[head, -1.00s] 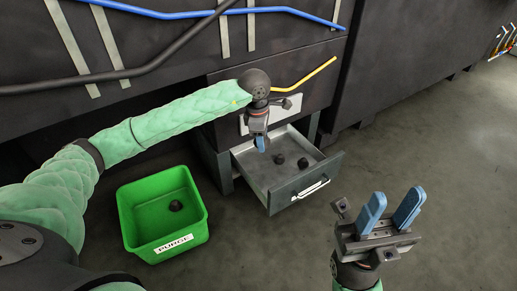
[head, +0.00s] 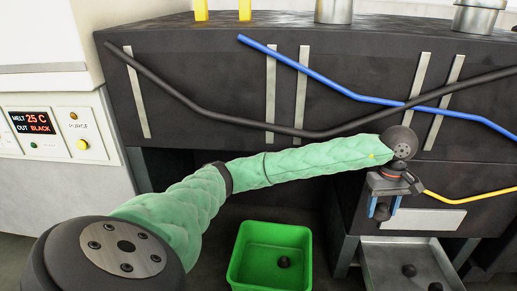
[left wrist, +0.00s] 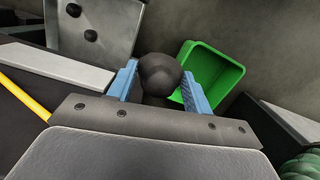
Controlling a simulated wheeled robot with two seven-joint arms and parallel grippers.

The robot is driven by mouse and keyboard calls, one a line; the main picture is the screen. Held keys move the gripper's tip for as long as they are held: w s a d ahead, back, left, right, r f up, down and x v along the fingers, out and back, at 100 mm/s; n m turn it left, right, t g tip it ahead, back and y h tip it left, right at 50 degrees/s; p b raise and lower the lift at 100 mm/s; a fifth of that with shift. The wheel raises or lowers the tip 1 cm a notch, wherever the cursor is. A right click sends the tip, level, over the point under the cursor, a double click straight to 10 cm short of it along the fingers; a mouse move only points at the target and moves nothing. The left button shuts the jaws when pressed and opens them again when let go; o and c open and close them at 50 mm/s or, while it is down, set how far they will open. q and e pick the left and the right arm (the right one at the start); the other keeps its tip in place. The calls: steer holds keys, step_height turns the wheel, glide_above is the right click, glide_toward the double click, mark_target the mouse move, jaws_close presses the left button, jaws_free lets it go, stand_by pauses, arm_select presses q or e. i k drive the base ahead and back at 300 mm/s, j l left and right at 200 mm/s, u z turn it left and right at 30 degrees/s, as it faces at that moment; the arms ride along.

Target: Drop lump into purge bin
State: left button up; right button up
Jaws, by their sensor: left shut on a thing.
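My left gripper (head: 383,212) is shut on a dark round lump (head: 381,211). In the left wrist view the lump (left wrist: 159,74) sits between the two blue fingers. In the head view the gripper points down in front of the cabinet, right of the green purge bin (head: 272,234) and higher than it. The bin stands open on the floor, and another dark lump (head: 284,262) lies in it. In the left wrist view the bin (left wrist: 232,70) shows just right of the held lump. My right gripper is out of view.
An open metal drawer (head: 384,262) sticks out right of the bin, with dark lumps (head: 409,270) in it. Blue, black and yellow hoses run along the dark gantry front (head: 200,85). A control panel (head: 45,130) stands at far left.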

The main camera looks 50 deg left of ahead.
mark_target(267, 271)
steer(key=u, duration=1.35)
